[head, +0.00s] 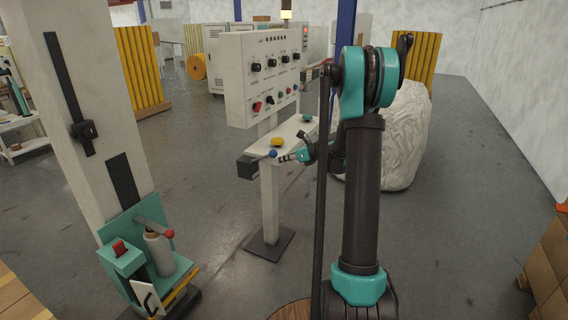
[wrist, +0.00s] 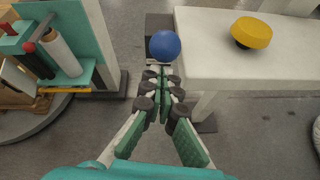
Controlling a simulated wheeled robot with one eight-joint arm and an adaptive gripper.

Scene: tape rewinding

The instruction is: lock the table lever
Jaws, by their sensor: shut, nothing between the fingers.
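A blue ball knob (head: 273,153) sits at the near left end of the white table (head: 296,130), by a dark box (head: 248,166). In the wrist view the blue knob (wrist: 165,46) is just beyond my fingertips, with the dark box behind it. My gripper (head: 284,157) is shut and empty, its fingers (wrist: 159,74) pointing at the knob. I cannot tell whether the tips touch it. The rod under the knob is hidden. A second lever with a red ball end (head: 169,233) is on the teal machine at the left.
A yellow button (head: 277,142) and a green button (head: 307,118) are on the tabletop. A control panel (head: 262,75) stands behind the table. The teal machine (head: 123,262) holds a pale roll (head: 159,254). A large white wrapped roll (head: 402,140) stands at right. The floor between is clear.

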